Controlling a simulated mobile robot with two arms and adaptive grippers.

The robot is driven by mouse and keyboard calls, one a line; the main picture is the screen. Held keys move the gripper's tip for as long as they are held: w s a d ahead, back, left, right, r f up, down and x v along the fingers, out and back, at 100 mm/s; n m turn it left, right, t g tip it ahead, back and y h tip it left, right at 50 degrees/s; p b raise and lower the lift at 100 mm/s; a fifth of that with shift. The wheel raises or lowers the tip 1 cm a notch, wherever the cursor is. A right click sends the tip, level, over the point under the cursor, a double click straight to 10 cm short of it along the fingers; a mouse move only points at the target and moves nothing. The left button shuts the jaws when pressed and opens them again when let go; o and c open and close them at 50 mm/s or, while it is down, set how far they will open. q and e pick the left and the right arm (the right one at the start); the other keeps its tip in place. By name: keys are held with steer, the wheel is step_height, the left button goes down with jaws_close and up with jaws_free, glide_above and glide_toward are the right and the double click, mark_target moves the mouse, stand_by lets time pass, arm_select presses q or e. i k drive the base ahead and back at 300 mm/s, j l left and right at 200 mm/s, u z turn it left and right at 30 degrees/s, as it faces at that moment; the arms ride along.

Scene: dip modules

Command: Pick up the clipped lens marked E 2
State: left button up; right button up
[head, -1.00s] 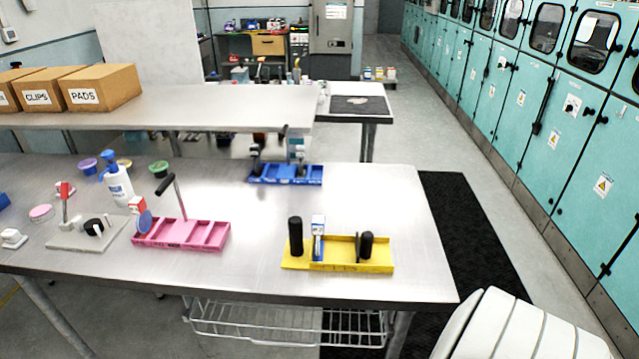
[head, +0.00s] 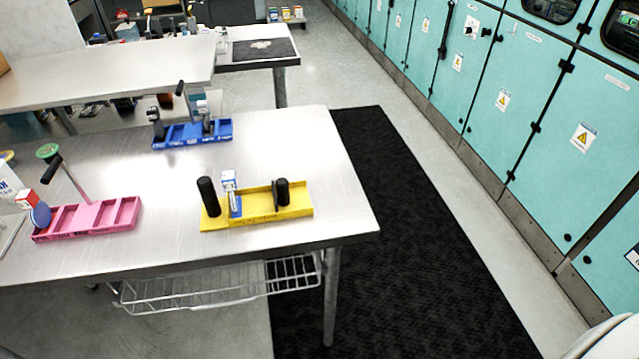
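No lens marked E 2 can be made out; any markings are too small to read. On the metal table (head: 320,200) stand a yellow tray (head: 262,207), a blue tray (head: 180,135) and a pink tray (head: 88,217). The yellow tray holds two upright black cylinders and a small blue-and-white box (head: 231,190). The blue tray carries dark upright items. A blue disc (head: 40,215) is at the left end of the pink tray, beside a tilted black-handled rod (head: 66,176). Neither of my grippers is in view.
A wire basket (head: 220,282) hangs under the front edge. A black mat (head: 400,220) lies right of the table, with teal cabinets (head: 480,80) beyond. The table's right end is clear.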

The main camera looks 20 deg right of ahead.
mark_target(229, 180)
steer(key=i+j+z, duration=0.45)
steer(key=z, duration=0.2)
steer(key=i+j+z, duration=0.15)
steer(key=j+z, duration=0.15)
steer(key=i+j+z, duration=0.1)
steer(key=j+z, duration=0.25)
steer(key=j, duration=0.4)
steer(key=i+j, duration=0.1)
steer(key=j, duration=0.15)
steer(key=k+l, duration=0.15)
steer(key=l, duration=0.2)
steer(key=k+l, duration=0.35)
steer(key=l, duration=0.3)
steer(key=k+l, duration=0.2)
steer(key=l, duration=0.15)
